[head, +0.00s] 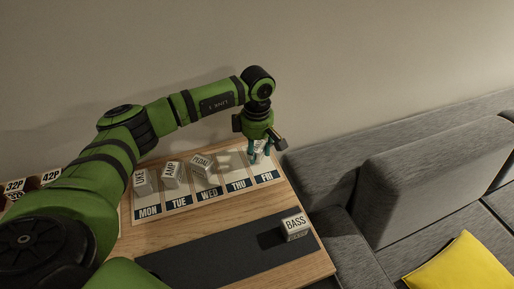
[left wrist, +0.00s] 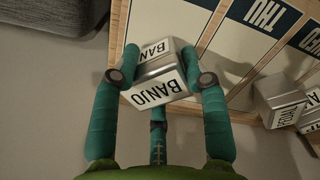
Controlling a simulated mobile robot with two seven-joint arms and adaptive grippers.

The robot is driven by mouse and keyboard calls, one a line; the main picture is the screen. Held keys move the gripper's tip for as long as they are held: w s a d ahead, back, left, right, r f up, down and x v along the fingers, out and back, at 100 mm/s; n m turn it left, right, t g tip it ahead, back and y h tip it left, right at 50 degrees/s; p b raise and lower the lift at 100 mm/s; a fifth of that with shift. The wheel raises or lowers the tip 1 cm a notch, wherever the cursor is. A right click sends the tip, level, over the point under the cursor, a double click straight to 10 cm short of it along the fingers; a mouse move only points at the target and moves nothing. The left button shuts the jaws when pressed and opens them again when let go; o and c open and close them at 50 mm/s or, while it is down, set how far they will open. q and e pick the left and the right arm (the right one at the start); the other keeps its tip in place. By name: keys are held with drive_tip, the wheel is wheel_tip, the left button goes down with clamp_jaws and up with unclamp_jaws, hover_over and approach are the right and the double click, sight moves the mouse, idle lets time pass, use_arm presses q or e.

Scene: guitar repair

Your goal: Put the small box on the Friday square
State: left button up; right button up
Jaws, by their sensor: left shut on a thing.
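A small silver-grey box with white BANJO labels (left wrist: 158,88) is between the fingers of my left gripper (head: 260,150), which is shut on it. In the head view the fingers largely hide this box, at the far end of the Friday square (head: 264,178). In the left wrist view the box overlaps the board's wooden edge and a pale square. I cannot tell whether its underside touches the board. My right gripper is not in view.
The weekday board (head: 180,212) also bears the boxes marked LUTE (head: 141,183), AMP (head: 172,174) and PEDAL (head: 202,163), with a pale item (head: 224,159) beside PEDAL. A BASS box (head: 295,227) stands on the dark mat (head: 210,258). A grey sofa (head: 410,185) is at the right.

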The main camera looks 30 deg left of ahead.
sight(257, 146)
use_arm(q)
drive_tip(key=shift+f, duration=0.2)
drive_tip(key=o, duration=1.2)
drive_tip(key=shift+r, duration=0.1)
drive_tip(key=shift+r, duration=0.5)
wheel_tip(257, 146, up, 11)
drive_tip(key=shift+r+b, duration=0.15)
drive_tip(key=shift+b, duration=0.9)
